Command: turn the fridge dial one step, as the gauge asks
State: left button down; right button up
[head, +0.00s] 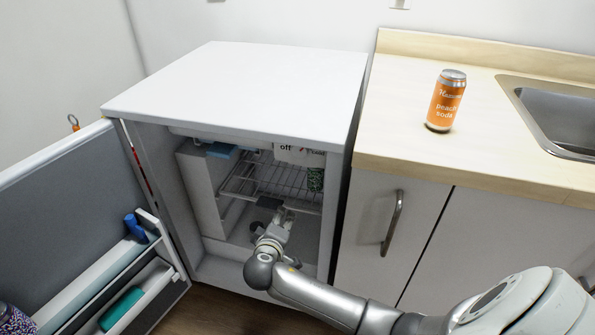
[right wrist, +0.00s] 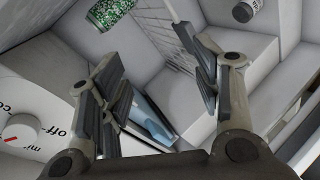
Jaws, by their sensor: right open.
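The white fridge (head: 235,85) stands with its door open to the left. The white dial housing (head: 300,155) hangs under the top of its inside, with "off" printed on it. In the right wrist view the round dial (right wrist: 20,130) is at the lower left, with a red mark and "off" beside it; part of its scale is cut off. My right gripper (head: 280,214) is inside the fridge, below the wire shelf. In its wrist view the right gripper (right wrist: 145,65) is open, empty and apart from the dial. I cannot make out a gauge. My left gripper is not in view.
A green patterned can (head: 315,180) is by the wire shelf (head: 270,185) on the right. A blue item (head: 222,150) lies at the upper left inside. The open door (head: 60,190) holds bins. An orange soda can (head: 446,100) stands on the counter beside the sink (head: 560,115).

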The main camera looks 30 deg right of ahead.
notch_tip(320, 180, up, 10)
jog(key=m+t+h+b, duration=0.2)
jog(key=m+h+b, duration=0.3)
jog(key=m, duration=0.1)
send_near(299, 152)
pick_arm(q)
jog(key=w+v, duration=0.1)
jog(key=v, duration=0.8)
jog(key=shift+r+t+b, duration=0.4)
pick_arm(e)
jog(key=x, duration=0.9)
jog(key=shift+w+d, duration=0.1)
jog(key=shift+d, duration=0.05)
jog(key=shift+c, duration=0.2)
jog(key=c, duration=1)
